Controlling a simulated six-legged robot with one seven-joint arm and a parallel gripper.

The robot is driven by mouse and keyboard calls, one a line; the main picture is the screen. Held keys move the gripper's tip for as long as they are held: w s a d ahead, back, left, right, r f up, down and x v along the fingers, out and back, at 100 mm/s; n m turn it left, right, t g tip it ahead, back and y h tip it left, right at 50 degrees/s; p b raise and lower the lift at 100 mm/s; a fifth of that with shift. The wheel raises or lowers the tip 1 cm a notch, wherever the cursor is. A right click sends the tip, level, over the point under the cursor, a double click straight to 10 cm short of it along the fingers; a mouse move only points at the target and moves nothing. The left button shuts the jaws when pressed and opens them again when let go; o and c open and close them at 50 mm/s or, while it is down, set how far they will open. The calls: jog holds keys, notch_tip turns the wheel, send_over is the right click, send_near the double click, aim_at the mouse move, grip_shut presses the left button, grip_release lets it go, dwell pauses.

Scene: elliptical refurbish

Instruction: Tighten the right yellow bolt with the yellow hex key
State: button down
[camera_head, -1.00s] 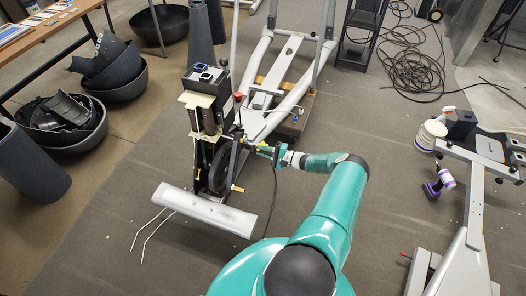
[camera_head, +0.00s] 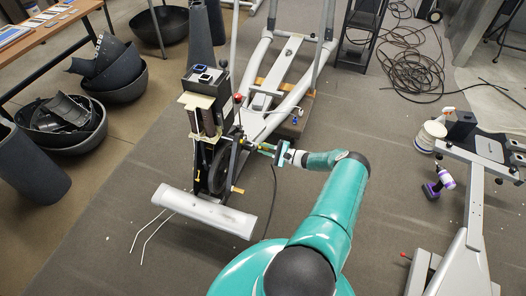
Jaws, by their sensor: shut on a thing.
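The partly stripped elliptical machine (camera_head: 203,95) stands left of center with its dark round flywheel (camera_head: 219,168) exposed. My gripper (camera_head: 273,151) is at its right side, a short way out from the frame. It is shut on a thin yellowish tool, which looks like the yellow hex key (camera_head: 263,149) and points left toward the machine. A small yellow spot that may be the right yellow bolt (camera_head: 248,142) shows near the tool's tip. At this size I cannot tell whether the tool touches it. Another yellow piece (camera_head: 238,189) sticks out lower down.
A black cable (camera_head: 274,195) hangs below my gripper. Black bowls (camera_head: 115,85) stand at the left. A grey frame (camera_head: 470,225) and a purple drill (camera_head: 437,186) are at the right. The carpet between is mostly clear.

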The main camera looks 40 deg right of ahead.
jog(key=shift+s+f, duration=0.3)
jog(key=shift+s, duration=0.15)
dwell(0.3)
notch_tip(320, 180, down, 5)
jog(key=n, duration=1.6)
jog(key=shift+r, duration=0.1)
jog(key=shift+w+a, duration=0.1)
jog(key=shift+w+a, duration=0.25)
jog(key=shift+w, duration=0.25)
dwell(1.4)
